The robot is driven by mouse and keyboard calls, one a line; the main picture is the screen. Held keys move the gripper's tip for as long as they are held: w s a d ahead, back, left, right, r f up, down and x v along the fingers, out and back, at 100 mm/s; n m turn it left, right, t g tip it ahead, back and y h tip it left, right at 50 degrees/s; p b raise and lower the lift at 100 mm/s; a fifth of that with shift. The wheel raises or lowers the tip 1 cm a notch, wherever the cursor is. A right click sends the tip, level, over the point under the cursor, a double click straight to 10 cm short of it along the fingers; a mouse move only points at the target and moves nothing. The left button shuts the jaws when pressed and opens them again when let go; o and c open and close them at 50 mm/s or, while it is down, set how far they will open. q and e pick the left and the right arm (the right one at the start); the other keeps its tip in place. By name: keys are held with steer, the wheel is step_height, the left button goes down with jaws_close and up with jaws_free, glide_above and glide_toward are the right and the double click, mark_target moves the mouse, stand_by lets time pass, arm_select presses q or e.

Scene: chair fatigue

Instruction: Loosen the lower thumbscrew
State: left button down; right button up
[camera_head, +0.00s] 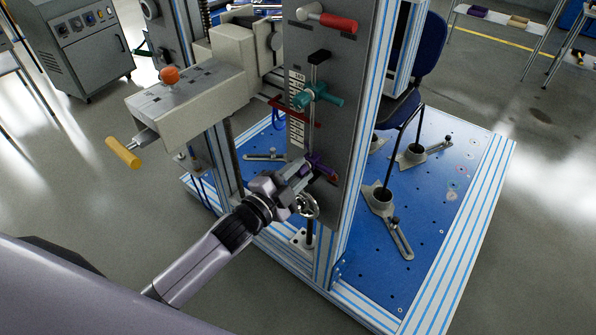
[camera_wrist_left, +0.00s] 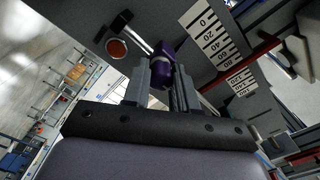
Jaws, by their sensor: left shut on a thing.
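The lower thumbscrew (camera_head: 320,163) is a purple knob low on the grey upright plate (camera_head: 327,135), below a teal handle. In the left wrist view its purple body (camera_wrist_left: 161,53) sits between the finger ends, with the fingers partly hiding it. My left gripper (camera_head: 305,172) reaches in from the left and is shut on the purple knob; its two grey fingers (camera_wrist_left: 161,82) flank the knob. My right gripper is in neither view.
A teal handle (camera_head: 325,97) and a red handle (camera_head: 330,20) sit higher on the plate. A small metal wheel (camera_head: 307,206) is just below my gripper. A grey block (camera_head: 190,100) with an orange knob (camera_head: 169,75) juts out at left. The blue base plate (camera_head: 440,205) carries clamped chair feet.

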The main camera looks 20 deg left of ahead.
arm_select(q)
steer(key=c, duration=0.9)
jaws_free()
steer(key=shift+v, duration=3.55)
steer(key=s+f+n+g+y+p, duration=0.1)
steer(key=s+f+n+g, duration=0.1)
steer(key=s+f+n, duration=0.1)
steer(key=s+a+f+n+g+y+p, duration=0.1)
steer(key=s+f+n, duration=0.3)
steer(key=s, duration=0.4)
steer(key=s+f+n+g+y+p, duration=0.1)
steer(key=s+f+n+g+y, duration=0.1)
steer(key=s+f+n+g, duration=0.1)
steer(key=shift+s+a+f+n+g, duration=0.2)
steer(key=shift+s+f+n, duration=0.2)
steer(key=shift+s+n, duration=0.3)
steer(key=shift+s+a+f+n+g, duration=0.1)
steer(key=shift+s+a+f+n, duration=0.2)
steer(key=shift+s+n, duration=0.35)
